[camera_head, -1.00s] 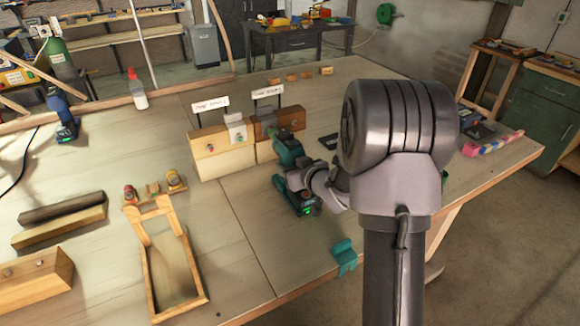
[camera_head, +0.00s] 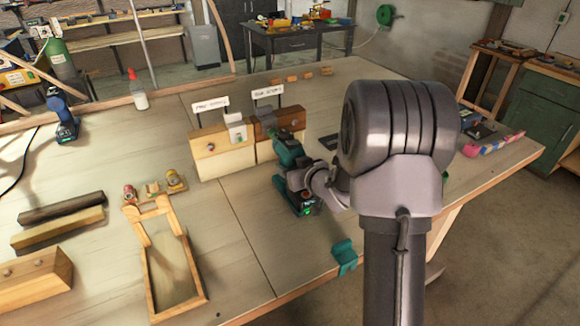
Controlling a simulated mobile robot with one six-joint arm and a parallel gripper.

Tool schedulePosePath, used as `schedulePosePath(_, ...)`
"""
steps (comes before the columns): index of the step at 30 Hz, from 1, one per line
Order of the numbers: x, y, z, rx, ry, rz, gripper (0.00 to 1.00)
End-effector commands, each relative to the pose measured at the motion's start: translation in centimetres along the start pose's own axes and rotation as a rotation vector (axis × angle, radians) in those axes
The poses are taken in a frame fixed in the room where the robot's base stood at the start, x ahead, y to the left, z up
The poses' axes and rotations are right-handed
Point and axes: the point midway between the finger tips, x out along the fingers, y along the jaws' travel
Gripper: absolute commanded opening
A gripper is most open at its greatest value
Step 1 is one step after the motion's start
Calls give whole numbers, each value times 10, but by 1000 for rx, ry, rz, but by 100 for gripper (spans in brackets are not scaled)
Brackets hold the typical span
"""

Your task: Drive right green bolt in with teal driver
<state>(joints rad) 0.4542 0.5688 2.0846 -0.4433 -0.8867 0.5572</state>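The teal driver (camera_head: 287,151) is upright, with its battery base (camera_head: 304,210) low over the table and a small green light on it. My gripper (camera_head: 303,178) is shut around its handle, though my arm covers part of the grip. The driver's nose points at the right wooden block (camera_head: 265,150), which has a dark upper part and a label above it. The right green bolt is hidden behind the driver, so contact with the bit cannot be seen. The left wooden block (camera_head: 225,161) stands beside it, with a small reddish bolt head in its face.
A teal holder (camera_head: 344,257) sits near the table's front edge. A wooden frame (camera_head: 150,270) and dark and light bars (camera_head: 60,222) lie at left. A blue driver (camera_head: 62,120) and a glue bottle (camera_head: 138,95) stand farther back.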

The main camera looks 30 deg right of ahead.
Motion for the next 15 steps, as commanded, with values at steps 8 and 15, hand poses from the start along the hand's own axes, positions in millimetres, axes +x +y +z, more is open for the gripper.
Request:
schedulePosePath(8, 2, 0, -3, -2, 4, 0, 0)
schedulePosePath(15, 4, 0, -4, -1, 4, 0, 0)
